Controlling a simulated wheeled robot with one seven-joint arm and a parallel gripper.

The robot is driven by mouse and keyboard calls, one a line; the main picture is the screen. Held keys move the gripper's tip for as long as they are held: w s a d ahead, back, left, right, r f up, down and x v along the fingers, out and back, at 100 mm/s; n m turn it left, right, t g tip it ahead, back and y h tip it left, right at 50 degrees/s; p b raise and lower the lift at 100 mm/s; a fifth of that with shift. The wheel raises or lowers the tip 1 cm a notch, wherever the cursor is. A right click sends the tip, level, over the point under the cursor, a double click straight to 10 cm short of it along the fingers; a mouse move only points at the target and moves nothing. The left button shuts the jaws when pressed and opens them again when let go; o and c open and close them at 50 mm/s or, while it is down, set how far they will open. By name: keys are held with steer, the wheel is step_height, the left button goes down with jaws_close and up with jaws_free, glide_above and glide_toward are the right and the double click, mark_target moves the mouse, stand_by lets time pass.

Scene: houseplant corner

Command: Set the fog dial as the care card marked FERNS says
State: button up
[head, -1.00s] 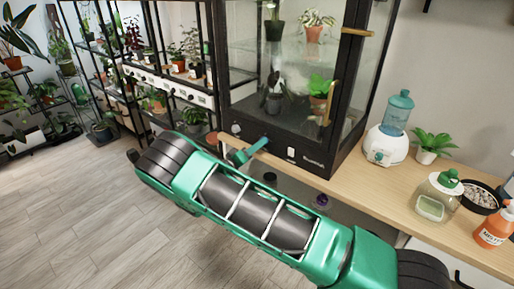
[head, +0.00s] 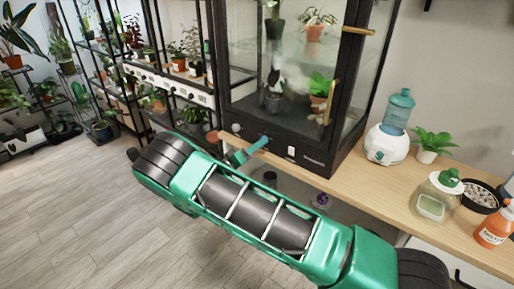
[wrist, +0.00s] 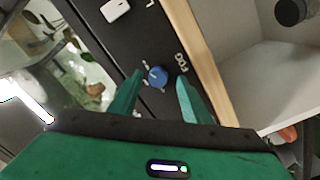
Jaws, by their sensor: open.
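The fog dial (wrist: 157,76) is a small blue knob on a black panel, with FOG printed beside it in the wrist view. Small pale marks surround it, too small to read. My gripper (wrist: 160,75) is open, with one green finger on each side of the dial; I cannot tell whether they touch it. No care card marked FERNS can be made out.
A white switch (head: 291,151) is right of my gripper and a pale knob (head: 236,128) left of it. The wooden bench (head: 388,190) holds a white humidifier (head: 386,146), a jar (head: 437,196) and an orange bottle (head: 493,226). Plant shelves stand at left; the floor there is clear.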

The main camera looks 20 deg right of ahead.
steer(key=v, duration=1)
steer(key=shift+f, duration=0.2)
steer(key=shift+d, duration=0.15)
steer(key=s+d+r+m+g+y, duration=0.1)
steer(key=s+d+r+g+y, duration=0.25)
steer(key=d, duration=0.45)
steer(key=s+d+r+m+g+y, duration=0.1)
steer(key=s+d+r+g+y, duration=0.25)
steer(key=d, duration=0.55)
steer(key=s+a+r+n+y, duration=0.1)
steer(key=s+r+y, duration=0.25)
steer(key=s, duration=0.35)
steer(key=s+r+n+t+y, duration=0.1)
steer(key=s+r+y, duration=0.1)
steer(key=s+r, duration=0.3)
steer(key=s+a+r+n+y, duration=0.1)
steer(key=s+r+y, duration=0.2)
steer(key=s, duration=0.5)
steer(key=s+d+f+m+g, duration=0.1)
steer(key=s+d+m+g, duration=0.1)
steer(key=s+d, duration=0.3)
steer(key=s+d+f+m+g, duration=0.1)
steer(key=s+d+m, duration=0.3)
steer(key=s, duration=0.7)
steer(key=shift+s+d+g, duration=0.35)
steer(key=shift+d+g, duration=0.35)
steer(key=shift+d, duration=0.5)
